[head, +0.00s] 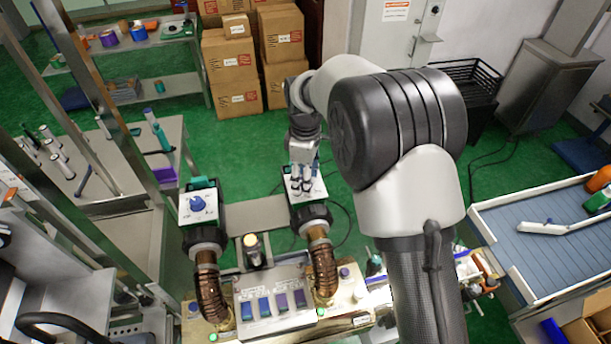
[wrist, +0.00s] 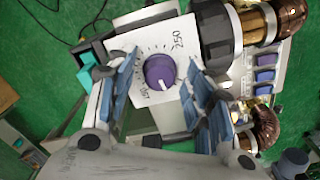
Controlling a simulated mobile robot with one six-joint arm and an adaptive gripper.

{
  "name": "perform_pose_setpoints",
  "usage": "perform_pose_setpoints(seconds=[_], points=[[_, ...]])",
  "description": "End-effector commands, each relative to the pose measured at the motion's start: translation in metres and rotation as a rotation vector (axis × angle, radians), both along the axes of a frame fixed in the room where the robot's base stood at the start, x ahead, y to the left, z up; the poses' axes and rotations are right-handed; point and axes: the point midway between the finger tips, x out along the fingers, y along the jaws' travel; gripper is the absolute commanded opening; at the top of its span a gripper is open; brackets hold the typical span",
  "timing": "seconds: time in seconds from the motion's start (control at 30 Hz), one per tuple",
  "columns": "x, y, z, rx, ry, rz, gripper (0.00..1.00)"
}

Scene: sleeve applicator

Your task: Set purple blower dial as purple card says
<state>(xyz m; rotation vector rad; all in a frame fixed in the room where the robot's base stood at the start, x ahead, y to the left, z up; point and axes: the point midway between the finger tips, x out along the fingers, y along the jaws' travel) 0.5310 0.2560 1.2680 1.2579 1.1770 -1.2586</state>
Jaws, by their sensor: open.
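The purple dial (wrist: 160,71) sits on the white face (wrist: 140,45) of a blower, with printed tick marks and "250" at the upper right; a second number at the lower left is hard to read. A white mark shows at the dial's lower edge. My gripper (wrist: 161,80) is open, its blue-padded fingers on either side of the dial with visible gaps. In the head view my gripper (head: 302,182) is over the right-hand blower (head: 312,215) and hides its dial. I cannot make out a readable purple card.
A second blower with a blue dial (head: 197,204) stands to the left. Brown hoses (head: 322,268) lead down beside a panel (head: 272,285) with blue and purple switches. A shelf (head: 165,140) stands left; a blue-floored tray (head: 550,245) lies right.

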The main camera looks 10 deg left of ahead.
Motion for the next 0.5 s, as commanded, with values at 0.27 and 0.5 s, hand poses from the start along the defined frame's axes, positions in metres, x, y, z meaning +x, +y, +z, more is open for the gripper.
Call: perform_pose_setpoints(seconds=[0.27, 0.5], points=[[0.0001, 0.0001, 0.0000, 0.000, 0.000, 0.000, 0.43], [0.0001, 0.0001, 0.0003, 0.000, 0.000, 0.000, 0.27]])
